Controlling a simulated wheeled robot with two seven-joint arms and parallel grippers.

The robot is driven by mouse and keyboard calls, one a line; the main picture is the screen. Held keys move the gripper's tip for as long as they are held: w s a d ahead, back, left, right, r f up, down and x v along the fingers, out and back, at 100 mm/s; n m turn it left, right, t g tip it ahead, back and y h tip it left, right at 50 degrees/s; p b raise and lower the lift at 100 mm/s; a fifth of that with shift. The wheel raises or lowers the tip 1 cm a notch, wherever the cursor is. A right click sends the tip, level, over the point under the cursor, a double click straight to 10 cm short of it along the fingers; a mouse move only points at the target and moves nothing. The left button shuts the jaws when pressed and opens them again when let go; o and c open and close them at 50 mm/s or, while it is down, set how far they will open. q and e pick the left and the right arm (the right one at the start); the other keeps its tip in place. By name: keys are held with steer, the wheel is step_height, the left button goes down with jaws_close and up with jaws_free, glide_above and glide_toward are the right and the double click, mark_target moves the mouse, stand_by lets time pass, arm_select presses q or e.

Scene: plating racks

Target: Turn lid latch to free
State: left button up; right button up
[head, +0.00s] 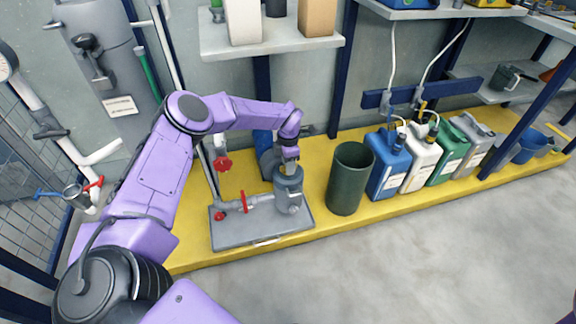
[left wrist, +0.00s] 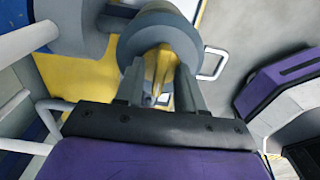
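A grey cylindrical housing (head: 289,195) stands upright on a flat grey base plate (head: 240,232), joined to a pipe with red valve handles. My left gripper (head: 289,158) points down at its top. In the left wrist view, the round grey lid (left wrist: 130,45) lies around the fingertips of my left gripper (left wrist: 163,60). The fingers stand a little apart with a narrow yellowish strip between them. The latch is not clearly visible in the head view. My right gripper is in neither view.
A dark green bin (head: 347,190) stands close to the right of the base plate, and several jugs, including a blue one (head: 388,165), follow it along the yellow platform (head: 330,228). A shelf (head: 270,44) hangs above. The grey floor in front is clear.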

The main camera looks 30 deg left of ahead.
arm_select(q)
jaws_close()
stand_by(0.3)
steer(key=n+b, duration=0.1)
steer(key=n, duration=0.3)
steer(key=n+b, duration=0.1)
steer(key=n, duration=0.3)
steer(key=shift+n, duration=0.3)
steer(key=n, duration=0.4)
steer(key=shift+n, duration=0.3)
steer(key=shift+n+b, duration=0.55)
steer(key=shift+n, duration=1.75)
